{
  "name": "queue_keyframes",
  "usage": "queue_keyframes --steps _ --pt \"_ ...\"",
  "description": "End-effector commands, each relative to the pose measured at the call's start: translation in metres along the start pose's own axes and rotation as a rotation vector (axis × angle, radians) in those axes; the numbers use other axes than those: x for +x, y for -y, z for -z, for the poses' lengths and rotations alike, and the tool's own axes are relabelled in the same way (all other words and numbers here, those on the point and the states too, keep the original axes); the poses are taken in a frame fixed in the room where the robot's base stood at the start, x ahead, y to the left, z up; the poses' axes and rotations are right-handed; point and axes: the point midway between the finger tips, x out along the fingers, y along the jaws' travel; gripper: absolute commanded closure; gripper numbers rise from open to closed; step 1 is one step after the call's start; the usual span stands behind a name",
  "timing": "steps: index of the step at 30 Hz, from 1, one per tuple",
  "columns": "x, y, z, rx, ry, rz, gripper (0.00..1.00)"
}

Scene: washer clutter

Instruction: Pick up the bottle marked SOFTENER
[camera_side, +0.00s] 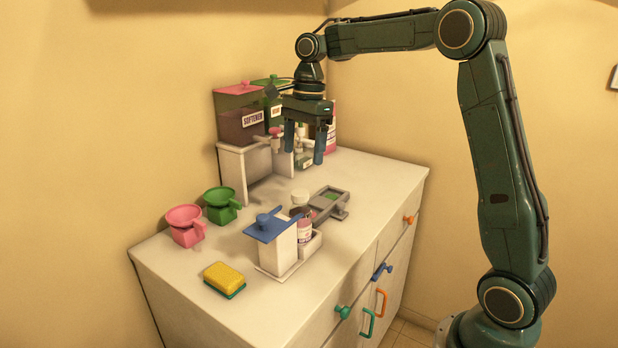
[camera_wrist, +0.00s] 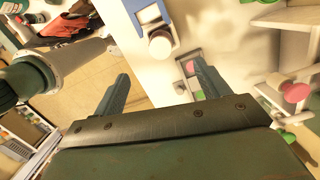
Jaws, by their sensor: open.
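The word SOFTENER reads on a pink-lidded, dark see-through tank (camera_side: 240,122) on a white stand at the back left in the side view. A small bottle with a white cap and a pale label (camera_side: 305,232) stands in a white holder with a blue top (camera_side: 272,228); its label is too small to read. In the wrist view a white cap (camera_wrist: 160,46) shows ahead of the fingers. My gripper (camera_side: 304,152) points down, open and empty, above the counter in front of the tanks. Its fingers also show in the wrist view (camera_wrist: 160,80). It partly hides bottles behind it.
A green-lidded tank (camera_side: 274,98) stands beside the pink-lidded one. Pink (camera_side: 186,224) and green (camera_side: 222,204) cups, a yellow sponge (camera_side: 224,277) and a grey tray (camera_side: 330,203) lie on the white counter (camera_side: 385,185). A pink bottle (camera_side: 331,135) stands at the back.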

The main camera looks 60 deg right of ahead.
Motion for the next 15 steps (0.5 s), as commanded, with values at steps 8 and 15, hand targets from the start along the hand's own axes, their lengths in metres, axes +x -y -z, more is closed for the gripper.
queue_keyframes --steps 8,15 --pt "0.022 -0.001 -0.001 -0.001 0.001 -0.003 0.25" --pt "0.058 -0.001 0.0 -0.002 -0.001 -0.003 0.25"
